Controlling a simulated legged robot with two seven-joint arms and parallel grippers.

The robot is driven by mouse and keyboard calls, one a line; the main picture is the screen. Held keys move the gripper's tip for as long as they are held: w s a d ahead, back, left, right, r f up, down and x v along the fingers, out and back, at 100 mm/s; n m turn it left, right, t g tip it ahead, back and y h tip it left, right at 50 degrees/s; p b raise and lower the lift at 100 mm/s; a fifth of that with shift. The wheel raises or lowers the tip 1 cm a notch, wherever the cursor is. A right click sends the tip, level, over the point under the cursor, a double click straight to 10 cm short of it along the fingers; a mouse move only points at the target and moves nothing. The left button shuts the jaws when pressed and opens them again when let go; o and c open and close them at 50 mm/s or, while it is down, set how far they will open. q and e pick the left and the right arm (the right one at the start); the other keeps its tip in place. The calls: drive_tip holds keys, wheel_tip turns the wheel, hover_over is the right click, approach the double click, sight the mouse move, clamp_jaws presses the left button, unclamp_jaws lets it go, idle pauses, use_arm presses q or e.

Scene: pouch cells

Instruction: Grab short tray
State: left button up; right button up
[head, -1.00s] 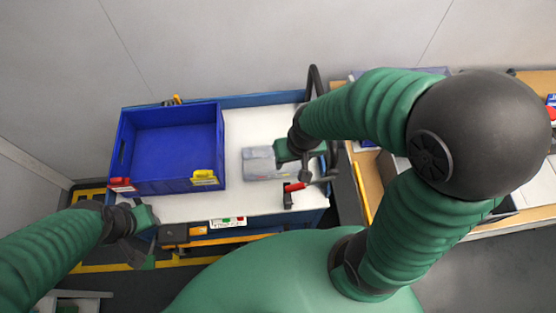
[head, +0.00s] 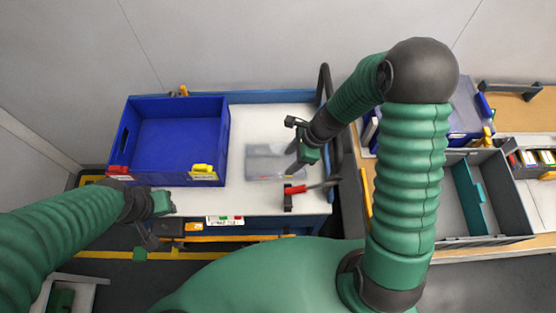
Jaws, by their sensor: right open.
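A shallow translucent grey tray (head: 262,163) lies flat on the white top of a blue cart, right of the blue bin. My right gripper (head: 302,158) is open at the tray's right end, and its fingers partly cover that end. I cannot tell whether they touch the tray. My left gripper (head: 154,228) is at the cart's front left corner, with its fingers apart and nothing between them.
A blue bin (head: 178,137) with red and yellow clips fills the cart's left side. A red-handled clamp (head: 294,190) stands at the front right, near the black cart handle (head: 325,85). A bench on the right holds a grey crate (head: 510,205).

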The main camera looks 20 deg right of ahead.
sight(276, 173)
drive_tip(key=x, duration=0.4)
drive_tip(key=a+x, duration=0.1)
drive_tip(key=x, duration=0.4)
drive_tip(key=shift+w+r, duration=0.1)
drive_tip(key=shift+r, duration=0.1)
drive_tip(key=shift+w+d+f, duration=0.15)
drive_tip(key=shift+d+f, duration=0.05)
drive_tip(key=shift+f, duration=0.25)
drive_tip(key=shift+d, duration=0.2)
drive_tip(key=shift+c, duration=0.4)
drive_tip(key=shift+a, duration=0.3)
clamp_jaws()
